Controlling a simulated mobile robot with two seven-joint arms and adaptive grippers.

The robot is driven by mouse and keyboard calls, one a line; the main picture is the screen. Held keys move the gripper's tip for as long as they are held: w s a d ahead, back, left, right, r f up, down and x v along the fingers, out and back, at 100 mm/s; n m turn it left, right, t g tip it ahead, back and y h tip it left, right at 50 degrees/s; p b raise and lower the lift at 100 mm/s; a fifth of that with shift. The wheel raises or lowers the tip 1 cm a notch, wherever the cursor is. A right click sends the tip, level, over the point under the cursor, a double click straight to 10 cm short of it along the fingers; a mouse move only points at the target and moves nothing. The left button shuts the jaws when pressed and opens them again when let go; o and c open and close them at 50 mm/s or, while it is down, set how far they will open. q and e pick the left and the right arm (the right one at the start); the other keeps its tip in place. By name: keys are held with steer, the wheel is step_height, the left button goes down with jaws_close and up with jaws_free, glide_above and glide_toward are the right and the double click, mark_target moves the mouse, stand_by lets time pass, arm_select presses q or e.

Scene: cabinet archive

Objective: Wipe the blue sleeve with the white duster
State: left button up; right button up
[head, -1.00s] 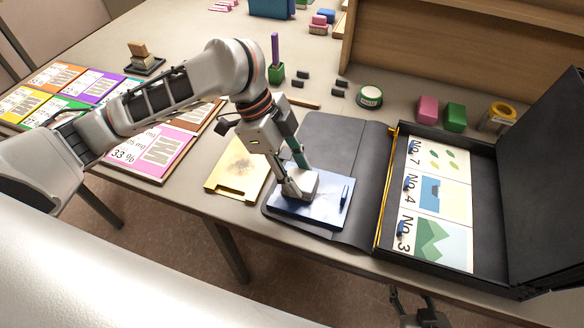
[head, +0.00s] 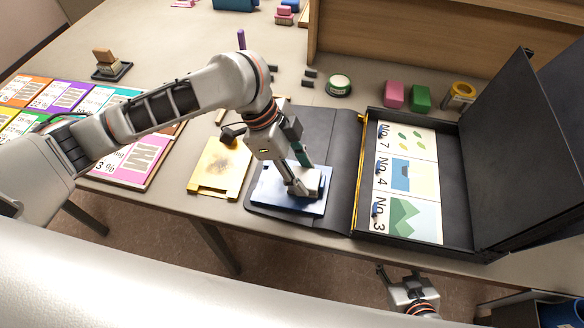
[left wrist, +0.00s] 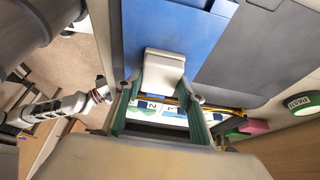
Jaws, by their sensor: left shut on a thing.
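The blue sleeve (head: 272,188) lies flat on a dark open folder (head: 340,195) near the table's front edge. The white duster (head: 312,183) rests on the right part of the sleeve. My left gripper (head: 298,184) is shut on the duster from above. In the left wrist view the duster (left wrist: 163,68) sits between the fingers, over the edge of the blue sleeve (left wrist: 175,28). The duster and fingers hide part of the sleeve's right side. My right gripper (head: 398,274) is low in front of the table, empty, its fingers apart.
A yellow stained sleeve (head: 220,165) lies left of the folder. An open black box (head: 450,215) with picture cards stands at the right. Coloured cards (head: 130,165) lie at the left. A round green tin (head: 340,86) and pink and green blocks (head: 420,98) stand behind.

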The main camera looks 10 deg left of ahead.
arm_select(q)
steer(key=shift+d, duration=0.15)
steer(key=shift+a+r, duration=0.1)
steer(key=shift+a, duration=3.6)
steer(key=shift+w, duration=0.1)
steer(key=shift+a+r, duration=0.15)
steer(key=shift+r, duration=2.7)
steer(key=shift+r, duration=0.1)
